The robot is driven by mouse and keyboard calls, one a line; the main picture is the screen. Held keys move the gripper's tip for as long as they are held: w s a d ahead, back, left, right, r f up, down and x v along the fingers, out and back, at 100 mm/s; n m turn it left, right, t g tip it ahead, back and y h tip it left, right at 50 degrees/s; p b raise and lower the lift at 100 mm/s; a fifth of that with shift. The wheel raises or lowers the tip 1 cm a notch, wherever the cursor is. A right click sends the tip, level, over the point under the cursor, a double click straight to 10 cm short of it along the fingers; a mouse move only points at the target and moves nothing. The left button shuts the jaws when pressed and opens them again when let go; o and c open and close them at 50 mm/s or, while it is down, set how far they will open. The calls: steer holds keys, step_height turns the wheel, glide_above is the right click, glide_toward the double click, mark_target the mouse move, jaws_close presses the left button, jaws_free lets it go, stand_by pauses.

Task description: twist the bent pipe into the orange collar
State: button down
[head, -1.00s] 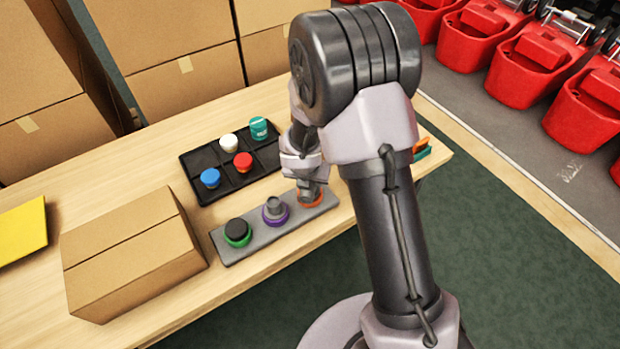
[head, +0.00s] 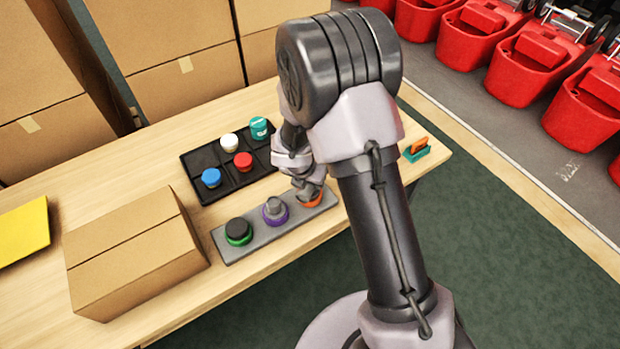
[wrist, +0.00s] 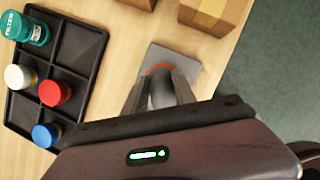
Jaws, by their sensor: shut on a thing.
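The orange collar (head: 314,202) sits at the right end of a grey base plate (head: 262,236). In the wrist view an arc of the collar (wrist: 158,69) shows just beyond the fingers. My gripper (head: 307,191) is low at this collar. In the wrist view my gripper (wrist: 161,92) is shut on a dark grey piece, the bent pipe (wrist: 162,90), held between the fingers. The pipe is mostly covered by the fingers. Its lower end is at the collar, but I cannot tell how deep it sits.
The plate also bears a purple collar (head: 276,219) with a grey fitting and a green collar (head: 238,239) with a black top. A black divided tray (head: 205,190) holds capped bottles behind. A cardboard box (head: 135,255) stands left. A teal holder (head: 416,154) is near the right edge.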

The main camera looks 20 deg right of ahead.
steer(key=shift+r+m, duration=0.1)
steer(key=shift+m, duration=0.3)
steer(key=shift+f+b, duration=0.3)
steer(key=shift+f, duration=0.25)
stand_by(0.5)
steer(key=shift+c, duration=0.2)
jaws_free()
steer(key=shift+r, duration=0.1)
stand_by(0.4)
step_height(320, 180, up, 7)
steer(key=p, duration=0.7)
steer(key=shift+r, duration=0.1)
